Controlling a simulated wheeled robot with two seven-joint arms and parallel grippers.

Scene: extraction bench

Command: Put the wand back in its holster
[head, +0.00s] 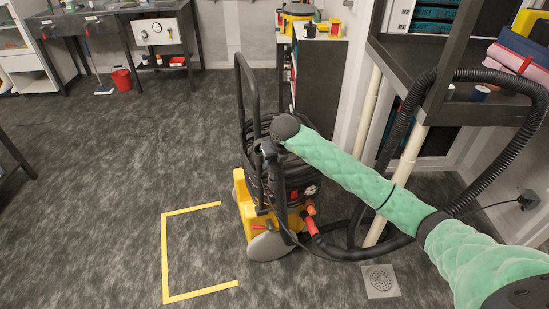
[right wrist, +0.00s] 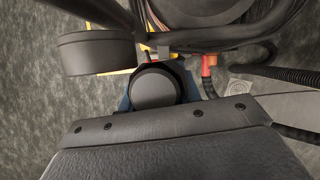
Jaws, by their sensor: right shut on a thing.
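My right gripper (head: 268,152) is at the upper side of the extraction machine (head: 262,190), at the end of my green-sleeved arm. It is shut on a dark, round-ended part that looks like the wand (right wrist: 153,88), seen end-on between the fingers in the right wrist view. In the head view a dark tube (head: 281,200) runs down from the gripper along the machine, close to upright. A black cup-like piece (right wrist: 95,52) beside the held part may be the holster. I cannot tell whether the wand is seated. My left gripper is out of view.
A black hose (head: 365,252) loops from the machine to the right, past a rack (head: 436,95) with pale legs. A yellow floor outline (head: 164,255) lies left of the machine. A floor drain (head: 381,281) is at front right.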

